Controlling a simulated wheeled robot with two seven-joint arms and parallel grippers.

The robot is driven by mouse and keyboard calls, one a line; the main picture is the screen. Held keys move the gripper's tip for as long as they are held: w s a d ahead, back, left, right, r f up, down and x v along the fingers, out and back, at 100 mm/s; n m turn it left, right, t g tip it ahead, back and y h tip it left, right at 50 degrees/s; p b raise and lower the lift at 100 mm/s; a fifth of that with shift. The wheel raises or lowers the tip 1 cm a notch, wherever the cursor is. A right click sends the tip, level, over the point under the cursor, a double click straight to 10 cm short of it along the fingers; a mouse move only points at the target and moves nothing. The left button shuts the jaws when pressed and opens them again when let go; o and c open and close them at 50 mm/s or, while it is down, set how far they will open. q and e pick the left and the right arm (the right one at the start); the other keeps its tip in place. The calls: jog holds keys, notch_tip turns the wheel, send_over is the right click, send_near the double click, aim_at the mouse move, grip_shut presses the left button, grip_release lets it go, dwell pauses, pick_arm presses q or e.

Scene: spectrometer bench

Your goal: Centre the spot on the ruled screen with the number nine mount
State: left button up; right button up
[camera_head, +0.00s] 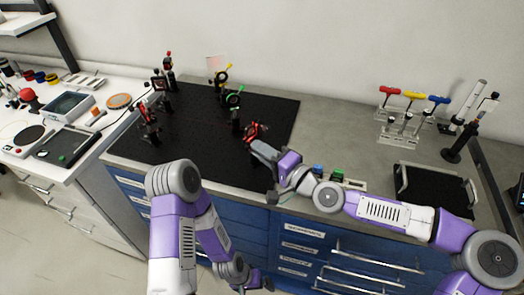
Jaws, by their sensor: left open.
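The pale square screen (215,62) stands upright at the back of the black optical board (190,140); its rulings and any spot are too small to tell. Several dark post mounts stand on the board, and no numbers can be read on them. One with a green ring (234,99) and one with a yellow-tipped part (222,76) stand near the screen. My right gripper (259,147) is at a red mount (255,130) near the board's right edge; its fingers are too small to tell whether they grip it. My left gripper (252,283) is open, low in front of the blue drawers.
Red mounts (149,120) stand at the board's left. Right of the board are a rack of coloured-handled drivers (408,115), a black tray with handles (432,188) and a dark stand (462,145). A white side bench (60,165) is at left. The board's middle front is clear.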

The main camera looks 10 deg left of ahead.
jog(key=o, duration=0.4)
jog(key=shift+d, duration=0.1)
jog(key=shift+p+v, duration=0.6)
jog(key=shift+v, duration=3.1)
